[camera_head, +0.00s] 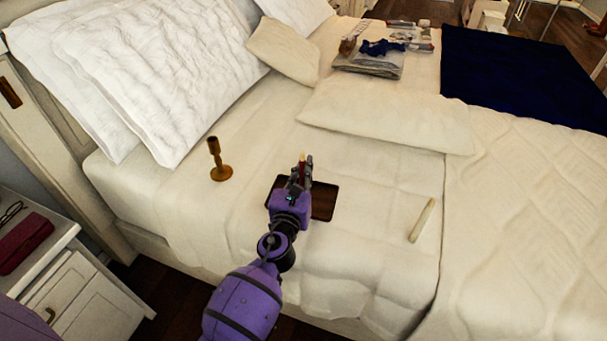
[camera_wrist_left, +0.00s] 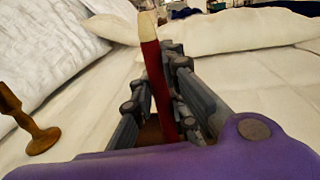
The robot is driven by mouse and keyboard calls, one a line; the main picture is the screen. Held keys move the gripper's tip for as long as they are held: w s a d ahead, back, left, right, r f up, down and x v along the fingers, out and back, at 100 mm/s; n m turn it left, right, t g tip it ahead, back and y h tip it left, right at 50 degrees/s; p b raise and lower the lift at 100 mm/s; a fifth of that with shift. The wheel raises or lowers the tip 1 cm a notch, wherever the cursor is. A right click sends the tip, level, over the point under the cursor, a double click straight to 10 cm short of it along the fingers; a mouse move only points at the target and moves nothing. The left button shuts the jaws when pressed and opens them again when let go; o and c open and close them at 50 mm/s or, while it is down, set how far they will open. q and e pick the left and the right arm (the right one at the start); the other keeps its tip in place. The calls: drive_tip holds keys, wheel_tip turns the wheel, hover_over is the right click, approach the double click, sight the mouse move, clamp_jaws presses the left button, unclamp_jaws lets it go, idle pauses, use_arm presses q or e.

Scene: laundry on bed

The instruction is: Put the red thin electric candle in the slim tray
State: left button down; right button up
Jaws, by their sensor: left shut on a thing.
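The red thin electric candle (camera_wrist_left: 158,85), with a pale tip, stands nearly upright between the fingers of my left gripper (camera_head: 300,175), which is shut on it. In the head view only the candle's top (camera_head: 303,158) shows above the fingers. The slim tray (camera_head: 324,203), dark brown and rectangular, lies on the bed behind and below the gripper, which hides its middle. I cannot tell whether the candle's lower end touches the tray. My right gripper is not in view.
A brass candlestick (camera_head: 220,172) stands left of the tray; it also shows in the left wrist view (camera_wrist_left: 40,138). A cream candle (camera_head: 422,220) lies to the right. Pillows (camera_head: 160,65) and a folded pile (camera_head: 370,62) lie farther back. Bare sheet surrounds the tray.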

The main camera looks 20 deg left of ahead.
use_arm(q)
drive_tip(key=c, duration=2.2)
unclamp_jaws()
drive_tip(key=shift+f, duration=0.1)
drive_tip(key=o, duration=0.5)
drive_tip(key=shift+c, duration=0.2)
drive_tip(key=s+d, duration=0.1)
drive_tip(key=s, duration=1.1)
drive_tip(key=shift+r+b, duration=0.25)
drive_tip(key=shift+b, duration=0.1)
